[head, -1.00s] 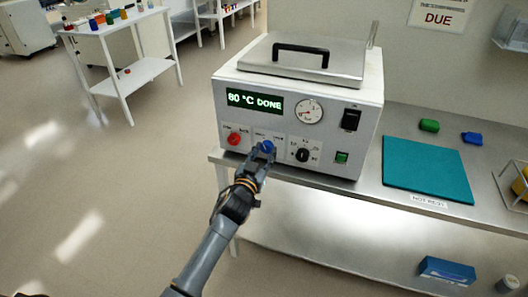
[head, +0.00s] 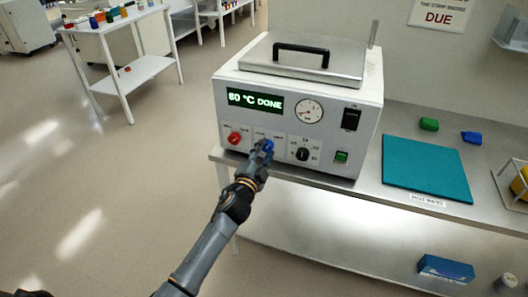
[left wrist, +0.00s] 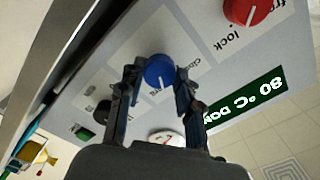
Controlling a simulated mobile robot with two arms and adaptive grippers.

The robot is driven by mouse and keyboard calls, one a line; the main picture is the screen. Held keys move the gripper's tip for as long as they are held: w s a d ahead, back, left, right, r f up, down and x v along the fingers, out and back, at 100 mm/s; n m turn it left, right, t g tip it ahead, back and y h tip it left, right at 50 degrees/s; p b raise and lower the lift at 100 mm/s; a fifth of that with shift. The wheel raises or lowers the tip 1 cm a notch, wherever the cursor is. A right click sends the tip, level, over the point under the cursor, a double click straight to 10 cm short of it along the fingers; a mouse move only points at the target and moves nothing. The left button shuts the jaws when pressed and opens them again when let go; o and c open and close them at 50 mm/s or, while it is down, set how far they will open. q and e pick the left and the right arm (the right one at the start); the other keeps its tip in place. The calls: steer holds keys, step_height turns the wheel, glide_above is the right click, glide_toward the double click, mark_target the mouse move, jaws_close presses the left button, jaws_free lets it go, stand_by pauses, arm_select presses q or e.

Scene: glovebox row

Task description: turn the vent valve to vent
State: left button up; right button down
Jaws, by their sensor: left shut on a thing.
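A white vacuum-oven-like box (head: 230,112) stands on the steel bench, its green display reading 80 °C DONE. A blue knob (head: 267,146) sits on its front panel, between a red knob (head: 235,138) and a black knob (head: 302,154). My left gripper (head: 262,152) is at the blue knob, its fingers on either side of it. The left wrist view shows the blue knob (left wrist: 159,71) between the two fingers (left wrist: 158,85), with its white pointer line visible. The label words beside it are partly hidden. My right gripper is not in view.
A round gauge (head: 309,111), a black switch (head: 351,118) and a green switch (head: 341,157) are on the same panel. A teal mat (head: 428,169) with green and blue items behind it lies to the right. Open floor is at left.

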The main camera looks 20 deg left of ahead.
arm_select(q)
steer(key=shift+m, duration=1.5)
steer(key=o, duration=1.1)
steer(key=shift+o, duration=0.2)
steer(key=s, duration=1.2)
steer(key=shift+a, duration=0.2)
steer(key=shift+f, duration=0.1)
